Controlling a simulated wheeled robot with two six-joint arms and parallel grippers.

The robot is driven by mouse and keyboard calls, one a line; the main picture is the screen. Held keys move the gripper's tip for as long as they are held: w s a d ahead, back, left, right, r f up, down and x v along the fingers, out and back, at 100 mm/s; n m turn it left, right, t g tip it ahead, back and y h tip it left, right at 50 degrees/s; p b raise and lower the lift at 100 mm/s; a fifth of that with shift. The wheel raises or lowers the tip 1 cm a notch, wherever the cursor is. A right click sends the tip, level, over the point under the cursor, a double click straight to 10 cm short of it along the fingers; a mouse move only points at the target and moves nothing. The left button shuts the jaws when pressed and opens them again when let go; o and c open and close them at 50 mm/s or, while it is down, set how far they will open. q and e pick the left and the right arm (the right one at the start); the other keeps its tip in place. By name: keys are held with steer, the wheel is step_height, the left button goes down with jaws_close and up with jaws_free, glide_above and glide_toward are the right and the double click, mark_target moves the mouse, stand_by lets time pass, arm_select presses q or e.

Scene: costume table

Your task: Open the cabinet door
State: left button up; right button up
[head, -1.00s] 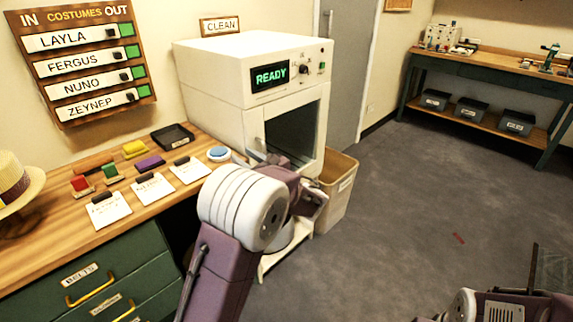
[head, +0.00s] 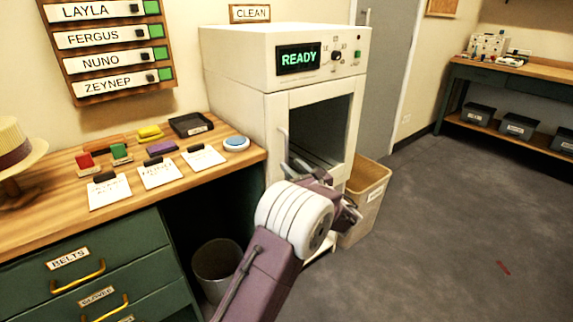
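The white cabinet (head: 236,85) stands at the right end of the wooden table, with a lit READY display (head: 299,58) on its upper front. Its door (head: 322,122) has a pale frame around a dark pane and looks closed. A pale upright handle (head: 283,138) is on the door's left side. My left gripper (head: 303,165) is in front of the lower door, close to the handle's lower end. My own wrist hides part of it, so I cannot tell its opening or whether it touches the handle. My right gripper is out of view.
A tan bin (head: 368,190) stands right of the cabinet, close to my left wrist. A grey bucket (head: 218,262) is under the table. Cards, stamps and a black tray (head: 191,124) lie on the table (head: 150,190).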

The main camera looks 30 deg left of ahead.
mark_target(287, 161)
arm_select(q)
steer(key=x, duration=0.4)
steer(key=shift+w+a+b, duration=0.25)
steer(key=shift+a+b, duration=0.05)
steer(key=shift+b, duration=0.05)
jaws_close()
steer(key=shift+d, duration=0.1)
stand_by(1.0)
